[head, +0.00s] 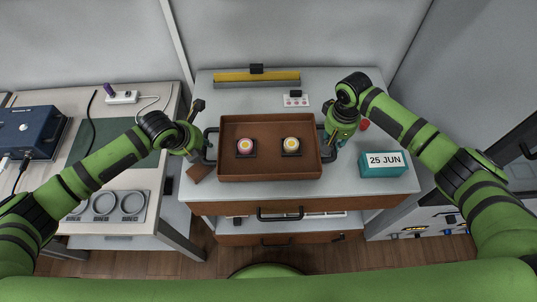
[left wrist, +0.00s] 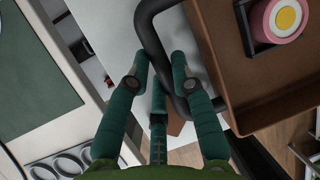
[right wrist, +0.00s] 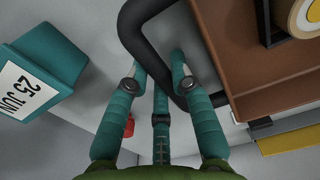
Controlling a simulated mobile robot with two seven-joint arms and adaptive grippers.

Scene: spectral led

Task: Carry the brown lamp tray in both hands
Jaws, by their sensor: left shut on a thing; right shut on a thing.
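The brown lamp tray (head: 268,173) is in the middle of the head view, over the grey worktop, with a black handle at each short end. Two round lamps sit in it on dark square bases: a pink-rimmed one (head: 245,147) on the left and a cream one (head: 291,145) on the right. My left gripper (head: 203,151) is shut on the left handle (left wrist: 150,35). My right gripper (head: 330,138) is shut on the right handle (right wrist: 135,30). Whether the tray touches the worktop is hard to tell.
A teal date block reading 25 JUN (head: 384,165) stands to the right. A yellow-and-grey bar (head: 256,79) and a small white button panel (head: 296,101) lie behind the tray. A side table (head: 150,100) with a blue box (head: 30,135) is at left. Drawers (head: 290,206) are below.

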